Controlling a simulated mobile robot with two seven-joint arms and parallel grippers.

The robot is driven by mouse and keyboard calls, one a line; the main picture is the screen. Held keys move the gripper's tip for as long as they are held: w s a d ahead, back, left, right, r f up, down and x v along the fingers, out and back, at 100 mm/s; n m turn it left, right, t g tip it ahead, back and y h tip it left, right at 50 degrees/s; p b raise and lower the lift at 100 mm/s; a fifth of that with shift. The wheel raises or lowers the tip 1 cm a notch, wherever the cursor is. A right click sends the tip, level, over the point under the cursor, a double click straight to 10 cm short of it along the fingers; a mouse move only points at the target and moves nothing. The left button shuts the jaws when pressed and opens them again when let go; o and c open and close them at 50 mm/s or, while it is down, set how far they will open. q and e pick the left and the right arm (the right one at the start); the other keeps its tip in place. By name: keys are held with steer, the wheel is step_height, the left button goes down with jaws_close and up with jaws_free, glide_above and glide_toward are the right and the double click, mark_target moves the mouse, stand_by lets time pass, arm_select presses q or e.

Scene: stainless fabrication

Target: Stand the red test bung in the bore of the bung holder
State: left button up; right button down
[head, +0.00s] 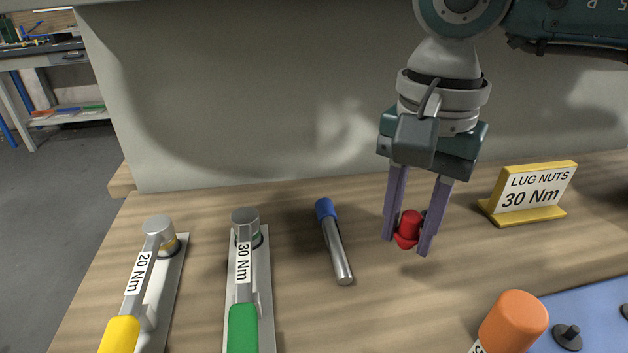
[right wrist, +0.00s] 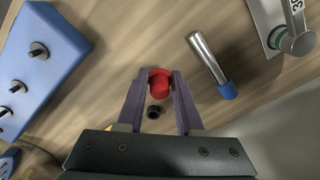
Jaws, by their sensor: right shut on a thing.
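The red test bung (head: 410,224) is between the two purple fingers of my right gripper (head: 407,246), which is shut on it. The bung also shows at the fingertips in the right wrist view (right wrist: 159,84). In the head view it looks upright, with a wider red part low down. I cannot tell whether it touches the bench. A small dark round piece (right wrist: 154,112) shows between the fingers in the right wrist view. I cannot make out a bung holder or its bore for certain in either view. My left gripper is not in view.
A blue-capped metal rod (head: 338,247) lies left of the gripper. Two torque wrenches, 20 Nm (head: 140,275) and 30 Nm (head: 243,265), lie further left. A yellow LUG NUTS sign (head: 530,194) stands at right. An orange cylinder (head: 514,322) and a blue studded plate (head: 590,310) are front right.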

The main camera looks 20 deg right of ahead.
mark_target(404, 248)
steer(key=shift+f, duration=2.4)
steer(key=shift+f+b, duration=0.2)
steer(key=shift+b, duration=0.25)
steer(key=c, duration=0.6)
jaws_free()
steer(key=shift+r, duration=0.1)
steer(key=shift+o, duration=0.2)
